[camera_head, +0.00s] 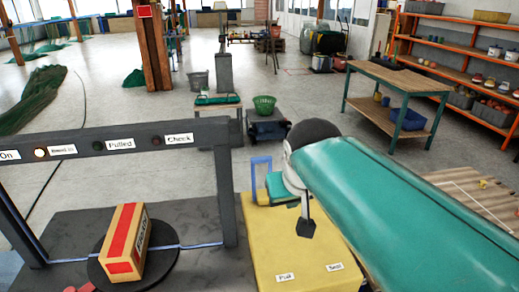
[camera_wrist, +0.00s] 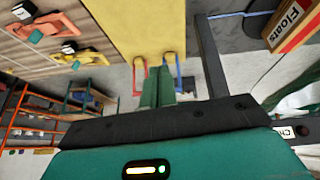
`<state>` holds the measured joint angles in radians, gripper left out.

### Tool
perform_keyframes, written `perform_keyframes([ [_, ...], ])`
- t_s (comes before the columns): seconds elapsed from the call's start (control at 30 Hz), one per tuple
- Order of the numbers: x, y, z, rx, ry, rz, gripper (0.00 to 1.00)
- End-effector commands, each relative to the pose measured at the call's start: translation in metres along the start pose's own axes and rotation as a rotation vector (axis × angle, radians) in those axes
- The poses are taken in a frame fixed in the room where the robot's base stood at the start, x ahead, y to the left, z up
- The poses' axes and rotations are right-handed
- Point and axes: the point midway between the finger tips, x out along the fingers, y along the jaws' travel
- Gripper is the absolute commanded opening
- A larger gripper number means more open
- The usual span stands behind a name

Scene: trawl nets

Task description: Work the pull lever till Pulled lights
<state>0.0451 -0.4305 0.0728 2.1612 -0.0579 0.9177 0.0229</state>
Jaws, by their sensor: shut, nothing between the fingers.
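The yellow box (camera_head: 285,250) carries two labels, "Pull" (camera_head: 285,277) at left and one at right that seems to read "Seal". A blue U-shaped lever handle (camera_head: 261,178) stands at its far left edge, on the "Pull" side. In the wrist view the blue handle (camera_wrist: 179,72) and a red handle (camera_wrist: 138,76) stick out from the box edge. My gripper (camera_wrist: 158,72) is shut and empty, its green fingers between the two handles. Contact cannot be told. My arm hides the red handle in the head view. The "Pulled" lamp (camera_head: 98,145) is dark.
The frame's post stands close beside the yellow box.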

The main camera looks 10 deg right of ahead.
Motion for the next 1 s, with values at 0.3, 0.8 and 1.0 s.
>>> perform_keyframes([
  [0.3,0.02,-0.009,-0.093,-0.025,0.004,0.016,0.0],
  [0.8,0.099,-0.016,-0.231,-0.024,0.019,-0.013,0.0],
  [1.0,0.143,-0.009,-0.274,0.001,0.027,-0.036,0.0],
])
